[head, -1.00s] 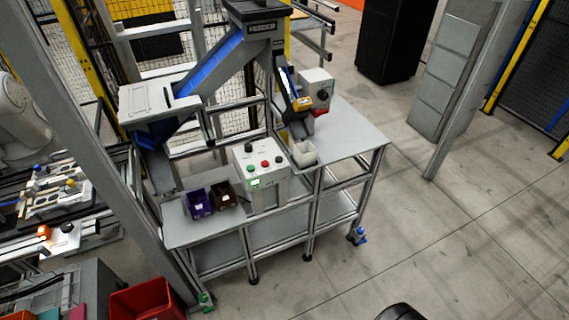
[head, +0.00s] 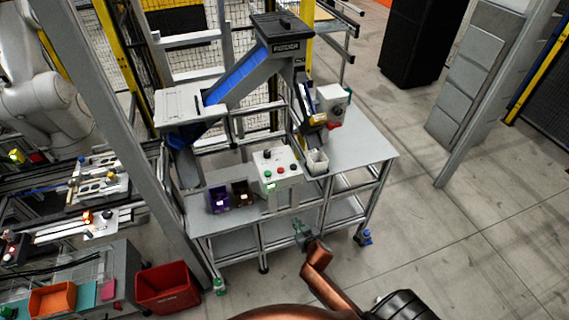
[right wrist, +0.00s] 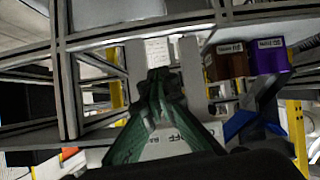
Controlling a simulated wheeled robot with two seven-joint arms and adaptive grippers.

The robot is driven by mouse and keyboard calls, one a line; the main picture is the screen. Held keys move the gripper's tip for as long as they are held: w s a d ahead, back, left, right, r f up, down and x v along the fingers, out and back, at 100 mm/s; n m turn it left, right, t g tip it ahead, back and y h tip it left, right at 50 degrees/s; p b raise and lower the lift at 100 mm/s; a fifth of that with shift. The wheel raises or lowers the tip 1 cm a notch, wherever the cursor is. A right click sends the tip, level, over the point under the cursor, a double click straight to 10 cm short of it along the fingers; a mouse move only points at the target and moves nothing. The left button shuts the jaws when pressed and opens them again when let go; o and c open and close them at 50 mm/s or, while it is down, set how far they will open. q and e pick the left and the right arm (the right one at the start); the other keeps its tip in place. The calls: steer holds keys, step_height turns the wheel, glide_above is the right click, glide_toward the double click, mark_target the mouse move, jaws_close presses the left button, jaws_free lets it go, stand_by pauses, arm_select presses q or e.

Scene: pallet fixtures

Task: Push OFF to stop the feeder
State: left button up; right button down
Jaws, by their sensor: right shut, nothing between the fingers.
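The white control box (head: 277,170) stands on the feeder table. Its top carries a green button (head: 267,174), a red button (head: 280,170), a small black button (head: 293,167) and a larger black knob (head: 267,154). A green light glows on its front. My left gripper is not in view.
The feeder (head: 284,48) with its blue chute rises behind the box. A purple bin (head: 219,201) and a brown bin (head: 242,195) sit left of the box, a white cup (head: 317,163) right of it. A red crate (head: 168,288) stands on the floor at lower left.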

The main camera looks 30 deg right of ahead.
arm_select(q)
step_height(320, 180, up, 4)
steer(key=p, duration=0.3)
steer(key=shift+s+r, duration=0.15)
arm_select(e)
steer(key=w+r+t, duration=0.2)
steer(key=r, duration=1)
steer(key=w+r+m+t+h, duration=0.1)
steer(key=w+r, duration=0.1)
steer(key=r, duration=1.1)
steer(key=shift+w+t, duration=0.3)
steer(key=shift+t, duration=0.1)
steer(key=shift+r, duration=0.1)
glide_above(283, 176)
steer(key=shift+s+a+f, duration=0.1)
steer(key=shift+s+f, duration=0.3)
steer(key=shift+f, duration=0.45)
steer(key=f, duration=0.2)
steer(key=shift+w+f, duration=0.3)
steer(key=shift+w, duration=0.1)
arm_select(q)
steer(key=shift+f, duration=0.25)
arm_select(e)
steer(key=shift+f, duration=0.85)
